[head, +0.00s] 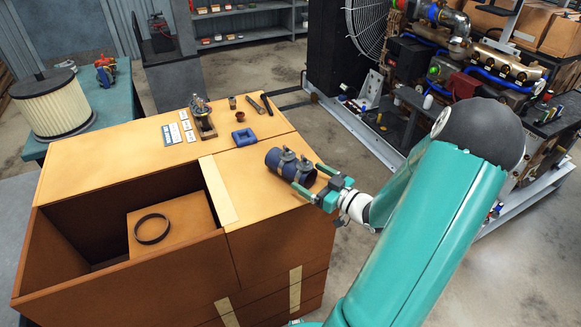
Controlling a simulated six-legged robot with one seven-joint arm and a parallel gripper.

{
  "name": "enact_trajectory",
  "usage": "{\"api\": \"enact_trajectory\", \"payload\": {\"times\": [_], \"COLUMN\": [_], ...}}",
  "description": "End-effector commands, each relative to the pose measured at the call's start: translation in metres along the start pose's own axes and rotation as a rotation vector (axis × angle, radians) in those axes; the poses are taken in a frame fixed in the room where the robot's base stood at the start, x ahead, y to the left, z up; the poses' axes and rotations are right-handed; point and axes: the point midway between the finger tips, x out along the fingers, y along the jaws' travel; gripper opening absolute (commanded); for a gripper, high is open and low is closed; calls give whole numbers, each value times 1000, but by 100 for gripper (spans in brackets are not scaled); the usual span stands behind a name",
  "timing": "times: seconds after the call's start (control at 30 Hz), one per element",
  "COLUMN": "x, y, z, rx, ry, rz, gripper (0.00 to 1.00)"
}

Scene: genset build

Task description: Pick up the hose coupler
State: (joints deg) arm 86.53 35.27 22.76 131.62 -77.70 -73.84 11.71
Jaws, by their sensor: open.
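The hose coupler, which I take to be the dark blue cylinder with grey clamp bands (275,158), lies on its side at the right end of the brown box top. My gripper (306,177) reaches it from the right. Its teal fingers are open, spread at the coupler's right end. I cannot tell whether they touch it.
The brown box (120,150) has an open compartment at left with a black ring (152,229) on an inner block. A blue square part (244,137), a small fitting on a stand (203,120) and white labels lie behind the coupler. An engine (470,70) stands at back right.

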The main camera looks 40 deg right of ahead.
Motion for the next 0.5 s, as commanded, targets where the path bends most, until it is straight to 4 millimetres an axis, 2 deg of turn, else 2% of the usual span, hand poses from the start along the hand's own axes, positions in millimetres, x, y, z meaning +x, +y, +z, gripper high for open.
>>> {"api": "enact_trajectory", "payload": {"times": [0.3, 0.5], "x": [44, 57], "y": [-1, 0], "z": [1, 1], "rx": [1, 0], "ry": [0, -1], "rz": [-4, -1], "gripper": [87, 87]}}
